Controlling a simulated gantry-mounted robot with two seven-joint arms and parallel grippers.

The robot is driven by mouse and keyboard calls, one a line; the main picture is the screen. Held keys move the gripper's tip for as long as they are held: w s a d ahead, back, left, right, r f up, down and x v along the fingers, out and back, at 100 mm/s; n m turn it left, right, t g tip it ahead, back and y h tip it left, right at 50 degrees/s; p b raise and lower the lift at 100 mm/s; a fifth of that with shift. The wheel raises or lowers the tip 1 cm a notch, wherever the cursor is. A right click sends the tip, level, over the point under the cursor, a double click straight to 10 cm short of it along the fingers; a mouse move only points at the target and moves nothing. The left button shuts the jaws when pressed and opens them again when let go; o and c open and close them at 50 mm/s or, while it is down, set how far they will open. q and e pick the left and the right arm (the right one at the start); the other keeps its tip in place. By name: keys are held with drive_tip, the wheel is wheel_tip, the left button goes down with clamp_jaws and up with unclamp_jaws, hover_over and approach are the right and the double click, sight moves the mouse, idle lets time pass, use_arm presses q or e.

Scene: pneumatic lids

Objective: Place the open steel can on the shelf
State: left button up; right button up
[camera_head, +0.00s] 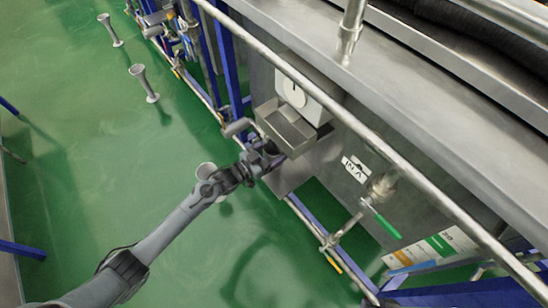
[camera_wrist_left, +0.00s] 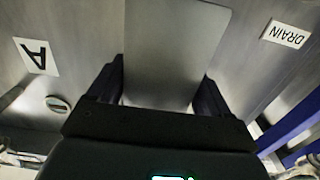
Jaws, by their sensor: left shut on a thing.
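The open steel can (camera_head: 290,131) is a box-like grey vessel with an open top, in the head view beside the steel machine wall. My left gripper (camera_head: 268,158) reaches it from the lower left. In the left wrist view, the two dark fingers (camera_wrist_left: 158,95) are shut on a flat grey face of the can (camera_wrist_left: 177,50). A flat steel surface that looks like the shelf (camera_head: 292,178) shows below the can; whether the can touches it I cannot tell. My right gripper is not in view.
A white unit with a round dial (camera_head: 299,96) is right behind the can. A long rail (camera_head: 345,115) runs diagonally past it. A valve with a green handle (camera_head: 381,219) and pipes are at the lower right.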

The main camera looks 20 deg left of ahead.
sight(271, 153)
use_arm(q)
wheel_tip(271, 153, down, 3)
drive_tip(key=shift+w+d+f+b, duration=0.1)
drive_tip(key=shift+w+b, duration=0.05)
drive_tip(key=shift+b, duration=0.75)
drive_tip(key=shift+w+f+b, duration=0.1)
drive_tip(key=shift+f+b, duration=0.25)
drive_tip(key=shift+b, duration=0.05)
drive_tip(key=shift+f, duration=0.2)
drive_tip(key=o, duration=1)
drive_tip(key=shift+o, duration=0.2)
